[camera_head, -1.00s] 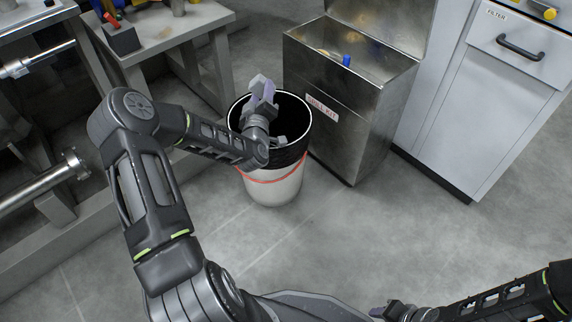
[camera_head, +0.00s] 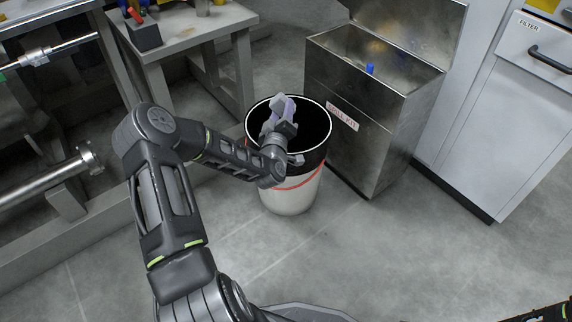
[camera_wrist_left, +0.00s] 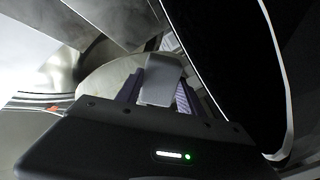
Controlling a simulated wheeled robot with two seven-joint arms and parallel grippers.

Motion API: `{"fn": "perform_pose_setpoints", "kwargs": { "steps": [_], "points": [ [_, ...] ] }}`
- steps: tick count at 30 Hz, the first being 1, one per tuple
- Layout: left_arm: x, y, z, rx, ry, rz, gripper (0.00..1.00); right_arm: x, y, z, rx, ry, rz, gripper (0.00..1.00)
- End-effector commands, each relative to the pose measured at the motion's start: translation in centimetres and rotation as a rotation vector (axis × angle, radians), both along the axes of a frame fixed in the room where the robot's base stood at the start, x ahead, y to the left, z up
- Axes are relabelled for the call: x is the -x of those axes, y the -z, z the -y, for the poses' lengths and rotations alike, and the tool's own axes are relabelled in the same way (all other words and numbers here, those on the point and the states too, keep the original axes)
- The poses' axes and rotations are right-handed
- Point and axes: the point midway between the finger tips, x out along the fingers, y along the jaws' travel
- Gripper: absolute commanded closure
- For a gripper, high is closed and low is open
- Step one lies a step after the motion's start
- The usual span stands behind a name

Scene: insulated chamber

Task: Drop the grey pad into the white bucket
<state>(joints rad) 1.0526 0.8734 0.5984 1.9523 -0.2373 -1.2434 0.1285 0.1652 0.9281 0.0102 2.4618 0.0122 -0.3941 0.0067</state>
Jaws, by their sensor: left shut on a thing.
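The white bucket (camera_head: 292,194) stands on the floor, with a dark inside, a black upper band and a red stripe. My left gripper (camera_head: 283,113) is over its open mouth, inside the outline of the rim in the head view. The gripper is shut on a small grey piece, which I take to be the grey pad (camera_wrist_left: 160,78); it shows between the purple-lined fingers in the left wrist view. The fingers partly hide it. In that view the bucket's dark mouth (camera_wrist_left: 245,70) lies to the right. My right gripper is not in view.
A steel spill kit bin (camera_head: 345,150) with its lid up stands close to the bucket's right. A grey cabinet (camera_head: 495,120) is farther right. A metal table (camera_head: 190,35) stands behind left. The floor in front of the bucket is clear.

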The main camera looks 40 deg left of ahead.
Motion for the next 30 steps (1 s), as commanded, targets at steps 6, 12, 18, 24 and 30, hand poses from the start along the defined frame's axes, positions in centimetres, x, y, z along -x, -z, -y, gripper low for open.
{"fn": "perform_pose_setpoints", "kwargs": {
  "steps": [6,12,18,24,30],
  "points": [
    [-0.01,0.40,0.01,0.000,0.001,0.001,0.88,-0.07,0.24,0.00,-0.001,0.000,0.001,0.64],
    [0.00,0.38,0.00,0.000,0.000,0.000,0.51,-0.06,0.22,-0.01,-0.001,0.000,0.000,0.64],
    [0.00,0.37,0.01,0.000,0.000,0.000,0.35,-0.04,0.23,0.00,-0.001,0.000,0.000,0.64],
    [0.00,0.38,0.00,0.000,0.000,0.000,0.30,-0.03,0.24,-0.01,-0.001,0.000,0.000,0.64],
    [0.26,0.33,0.15,0.000,0.000,0.000,0.30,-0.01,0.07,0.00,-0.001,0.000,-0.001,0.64]
  ]
}}
